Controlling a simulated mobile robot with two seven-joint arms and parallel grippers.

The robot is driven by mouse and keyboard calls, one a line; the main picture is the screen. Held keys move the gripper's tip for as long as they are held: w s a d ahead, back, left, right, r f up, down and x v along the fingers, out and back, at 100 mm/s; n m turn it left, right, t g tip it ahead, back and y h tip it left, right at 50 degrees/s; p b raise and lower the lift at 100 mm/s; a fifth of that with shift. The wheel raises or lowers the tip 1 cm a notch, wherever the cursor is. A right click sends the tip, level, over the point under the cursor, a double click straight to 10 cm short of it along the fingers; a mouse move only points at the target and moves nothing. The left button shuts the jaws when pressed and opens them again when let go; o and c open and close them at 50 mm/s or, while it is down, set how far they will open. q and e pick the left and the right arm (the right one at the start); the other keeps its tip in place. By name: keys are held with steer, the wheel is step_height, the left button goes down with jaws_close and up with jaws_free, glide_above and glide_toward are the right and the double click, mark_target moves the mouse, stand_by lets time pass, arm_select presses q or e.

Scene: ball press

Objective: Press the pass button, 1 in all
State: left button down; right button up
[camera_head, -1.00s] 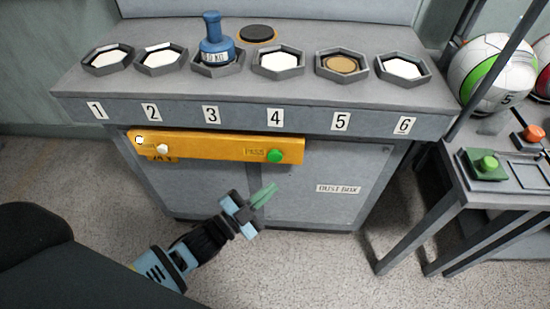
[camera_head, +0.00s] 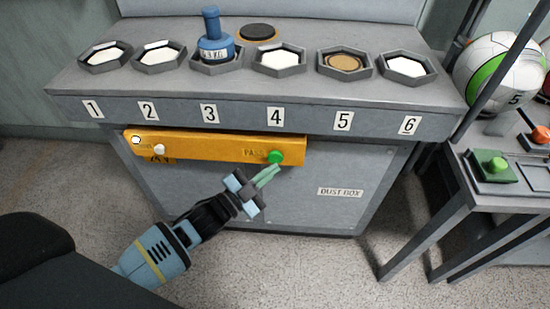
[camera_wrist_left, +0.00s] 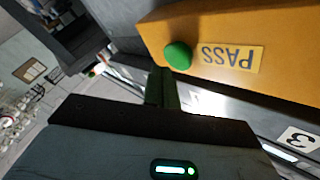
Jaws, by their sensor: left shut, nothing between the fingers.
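The green pass button (camera_head: 275,157) sits at the right end of the yellow panel (camera_head: 210,148) on the front of the grey bench, beside the word PASS. In the left wrist view the green button (camera_wrist_left: 178,56) shows beside its upside-down PASS label (camera_wrist_left: 227,58). My left gripper (camera_head: 270,173) is shut and empty, its green fingertips just below the button in the head view. In the left wrist view its fingers (camera_wrist_left: 161,88) end just below the button; I cannot tell whether they touch it. My right gripper is not in view.
A white button (camera_head: 159,149) is at the panel's left end. Floor in front is clear.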

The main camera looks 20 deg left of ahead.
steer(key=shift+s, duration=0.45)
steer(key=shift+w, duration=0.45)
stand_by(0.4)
arm_select(q)
steer(key=shift+w, duration=0.1)
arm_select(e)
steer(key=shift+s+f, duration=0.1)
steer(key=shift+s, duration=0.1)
arm_select(q)
steer(key=shift+w+a, duration=0.1)
steer(key=shift+w, duration=0.25)
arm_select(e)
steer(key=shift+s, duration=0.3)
